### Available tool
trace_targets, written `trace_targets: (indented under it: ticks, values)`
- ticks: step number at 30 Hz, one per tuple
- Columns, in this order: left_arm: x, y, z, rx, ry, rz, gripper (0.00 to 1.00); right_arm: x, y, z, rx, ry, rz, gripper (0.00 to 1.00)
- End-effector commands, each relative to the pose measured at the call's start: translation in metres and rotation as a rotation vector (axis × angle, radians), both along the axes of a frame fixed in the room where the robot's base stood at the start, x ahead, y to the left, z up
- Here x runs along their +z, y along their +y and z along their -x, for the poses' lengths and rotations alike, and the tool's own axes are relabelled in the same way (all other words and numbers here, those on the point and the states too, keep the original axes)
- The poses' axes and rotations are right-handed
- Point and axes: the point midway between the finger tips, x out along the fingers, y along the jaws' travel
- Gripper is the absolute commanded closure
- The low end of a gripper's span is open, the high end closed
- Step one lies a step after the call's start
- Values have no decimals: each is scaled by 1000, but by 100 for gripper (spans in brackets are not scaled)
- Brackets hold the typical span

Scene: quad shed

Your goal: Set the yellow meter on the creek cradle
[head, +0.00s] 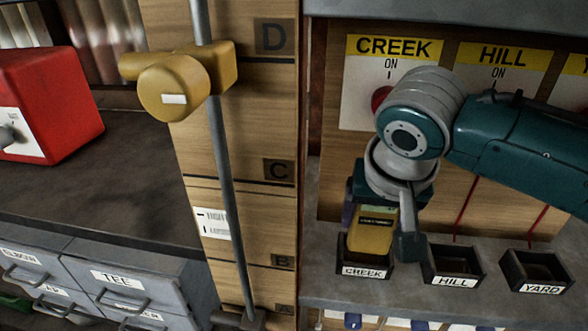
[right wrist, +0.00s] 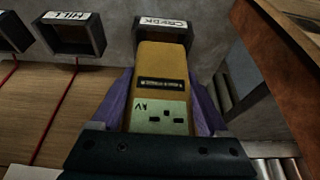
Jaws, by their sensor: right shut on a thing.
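The yellow meter (head: 372,234) is upright in my right gripper (head: 378,225), with a pale green display at its upper end. The right gripper's purple-lined fingers are shut on its two sides, as the right wrist view shows around the meter (right wrist: 162,68). The meter's lower end is at the mouth of the creek cradle (head: 365,271), a small dark box labelled CREEK. The cradle also shows in the right wrist view (right wrist: 164,22), beyond the meter's end. I cannot tell whether the meter rests on the cradle's floor. My left gripper is not in view.
The empty HILL cradle (head: 454,279) and YARD cradle (head: 542,287) stand to the right on the grey shelf. Red cords (head: 466,207) hang behind them. A wooden post with a metal rod (head: 228,190) and a yellow slider (head: 180,85) stands left. A red box (head: 55,92) sits further left.

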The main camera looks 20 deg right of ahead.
Motion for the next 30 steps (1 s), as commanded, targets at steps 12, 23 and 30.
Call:
trace_targets:
  ticks: [12, 23, 30]
  values:
    - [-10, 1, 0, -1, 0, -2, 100, -35, -3, -5, 0, -2, 0, 90]
    - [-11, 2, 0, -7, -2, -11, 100, -37, -3, -5, 0, 0, 1, 12]
    - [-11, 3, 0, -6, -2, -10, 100, -37, -3, -5, 0, 0, 1, 0]
